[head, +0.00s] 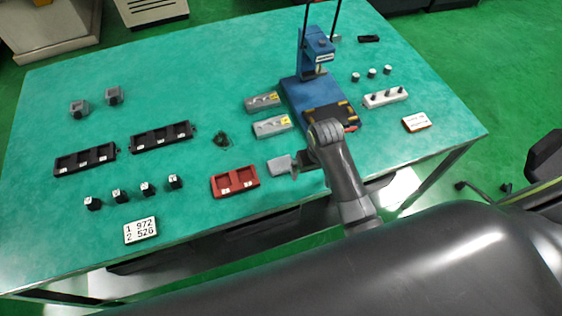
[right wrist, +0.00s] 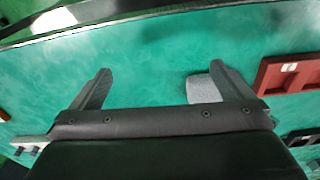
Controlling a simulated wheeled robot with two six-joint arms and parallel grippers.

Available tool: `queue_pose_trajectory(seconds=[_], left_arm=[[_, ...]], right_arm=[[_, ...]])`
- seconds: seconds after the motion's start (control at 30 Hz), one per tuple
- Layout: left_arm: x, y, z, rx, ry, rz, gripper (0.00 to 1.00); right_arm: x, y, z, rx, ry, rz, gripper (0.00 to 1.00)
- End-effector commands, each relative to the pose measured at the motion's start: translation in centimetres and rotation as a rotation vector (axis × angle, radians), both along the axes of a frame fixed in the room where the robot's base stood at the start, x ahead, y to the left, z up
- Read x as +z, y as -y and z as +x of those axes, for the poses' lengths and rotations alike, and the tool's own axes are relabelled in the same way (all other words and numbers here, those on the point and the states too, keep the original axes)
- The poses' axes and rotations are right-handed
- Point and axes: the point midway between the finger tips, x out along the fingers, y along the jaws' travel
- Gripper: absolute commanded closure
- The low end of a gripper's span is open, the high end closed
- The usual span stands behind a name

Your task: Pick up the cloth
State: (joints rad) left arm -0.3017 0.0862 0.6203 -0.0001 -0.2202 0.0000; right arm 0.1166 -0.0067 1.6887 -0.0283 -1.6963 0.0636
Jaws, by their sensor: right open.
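The cloth (head: 280,165) is a small light grey piece lying on the green table, just right of the red tray. In the right wrist view the cloth (right wrist: 203,89) shows beside the right-hand finger, which hides part of it. My right gripper (head: 301,168) is just right of the cloth in the head view. In its wrist view the right gripper (right wrist: 164,86) is open, with bare table between most of its fingers. Whether a finger touches the cloth I cannot tell. My left gripper is not in view.
A red tray (head: 235,180) lies left of the cloth. A white block with black knobs (head: 386,97) is at the right. The table's front edge is close to the gripper.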

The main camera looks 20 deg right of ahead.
Motion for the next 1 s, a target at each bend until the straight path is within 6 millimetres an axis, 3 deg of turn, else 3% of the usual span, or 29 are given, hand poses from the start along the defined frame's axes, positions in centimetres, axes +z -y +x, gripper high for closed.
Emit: queue_pose_trajectory(seconds=[0.03, 0.2, 0.3, 0.43, 0.57, 0.77, 0.87, 1.0], left_arm=[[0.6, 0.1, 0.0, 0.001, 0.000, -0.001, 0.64], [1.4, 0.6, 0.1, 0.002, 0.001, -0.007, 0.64], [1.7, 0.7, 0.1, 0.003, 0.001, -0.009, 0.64], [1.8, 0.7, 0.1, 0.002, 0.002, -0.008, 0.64], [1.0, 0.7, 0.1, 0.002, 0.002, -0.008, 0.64], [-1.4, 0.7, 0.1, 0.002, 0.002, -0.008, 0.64], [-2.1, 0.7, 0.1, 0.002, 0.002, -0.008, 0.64], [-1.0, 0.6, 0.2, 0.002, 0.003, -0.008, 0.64]], right_arm=[[2.2, -1.3, 2.0, 0.012, -0.005, 0.009, 0.00], [7.8, -4.6, 6.2, 0.046, -0.059, 0.021, 0.00], [10.2, -5.9, 7.5, 0.060, -0.083, 0.019, 0.00], [12.0, -6.9, 8.4, 0.071, -0.101, 0.017, 0.00], [11.6, -7.1, 8.5, 0.074, -0.109, 0.016, 0.00], [9.2, -7.1, 8.5, 0.074, -0.108, 0.016, 0.00], [6.8, -7.1, 8.4, 0.073, -0.111, 0.017, 0.00], [4.4, -7.1, 8.4, 0.073, -0.114, 0.016, 0.00]])
